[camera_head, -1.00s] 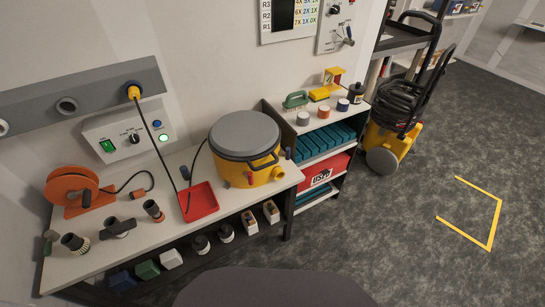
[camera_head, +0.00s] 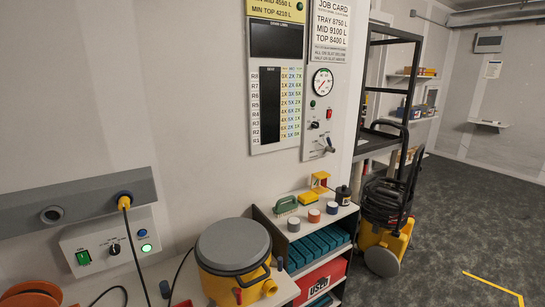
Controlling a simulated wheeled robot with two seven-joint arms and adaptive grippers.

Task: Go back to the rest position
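Neither of my grippers shows in the head view. The yellow canister with a grey lid (camera_head: 233,247) stands on the bench at the lower middle. A yellow plug with a black cable (camera_head: 124,199) is in the grey wall rail (camera_head: 80,202). Below the rail is a control box (camera_head: 108,243) with a green switch and a lit green lamp. Part of an orange reel (camera_head: 30,294) shows at the lower left corner.
A shelf unit right of the canister holds blue packs (camera_head: 318,247) and a red box (camera_head: 320,283). A yellow and black wheeled vacuum (camera_head: 384,235) stands on the floor beyond. A gauge panel (camera_head: 322,110) hangs on the wall. Grey floor (camera_head: 450,225) is open at the right.

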